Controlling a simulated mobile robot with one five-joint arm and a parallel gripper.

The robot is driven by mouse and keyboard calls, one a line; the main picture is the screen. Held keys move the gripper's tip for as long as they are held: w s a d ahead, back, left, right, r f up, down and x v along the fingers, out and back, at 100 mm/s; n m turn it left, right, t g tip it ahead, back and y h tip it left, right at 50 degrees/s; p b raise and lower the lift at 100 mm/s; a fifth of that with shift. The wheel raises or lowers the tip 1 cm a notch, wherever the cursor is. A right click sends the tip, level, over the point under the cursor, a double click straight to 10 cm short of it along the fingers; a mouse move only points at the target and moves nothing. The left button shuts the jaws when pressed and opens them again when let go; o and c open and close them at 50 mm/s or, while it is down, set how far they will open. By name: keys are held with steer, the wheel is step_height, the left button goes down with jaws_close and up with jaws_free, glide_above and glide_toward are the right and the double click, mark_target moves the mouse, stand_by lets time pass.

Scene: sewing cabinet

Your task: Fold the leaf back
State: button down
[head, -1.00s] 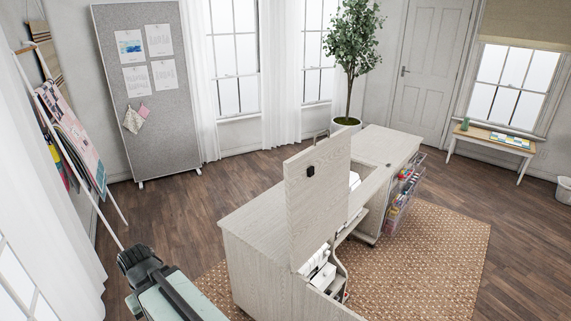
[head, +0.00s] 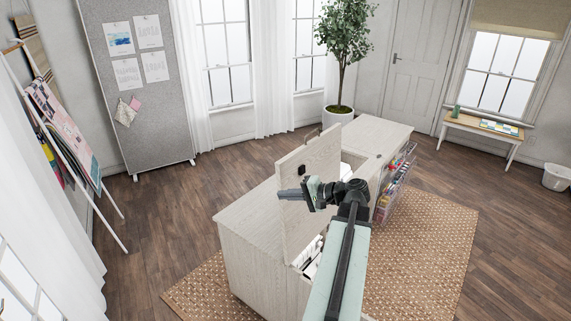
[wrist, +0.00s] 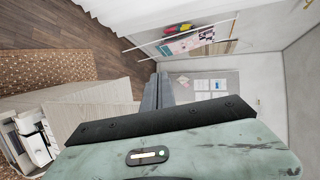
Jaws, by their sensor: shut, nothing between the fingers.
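The leaf (head: 318,152) is a pale wood-grain panel standing upright on the sewing cabinet (head: 243,212). A small black fitting (head: 301,169) sits on the leaf's face near its top. My gripper (head: 283,194) is shut and empty. It points left and overlaps the leaf's face just below the black fitting in the head view. Whether it touches the leaf cannot be told. My arm hides part of the leaf and the cabinet's middle. In the wrist view the shut fingers (wrist: 158,90) show beside pale wood panels, with nothing between them.
A clear rack of coloured supplies (head: 392,185) stands at the cabinet's right end. A woven rug (head: 430,240) lies under and around the cabinet. A potted tree (head: 340,122) stands behind it. Open wood floor (head: 170,220) lies to the left.

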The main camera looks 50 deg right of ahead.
mark_target(286, 162)
steer(key=s+d+r+m+t+h, duration=0.3)
steer(key=s+d+r, duration=0.4)
steer(key=s+d, duration=0.25)
steer(key=w, duration=0.9)
steer(key=w+f, duration=0.1)
steer(key=w, duration=0.3)
steer(key=shift+w+a, duration=0.15)
steer(key=shift+a, duration=0.2)
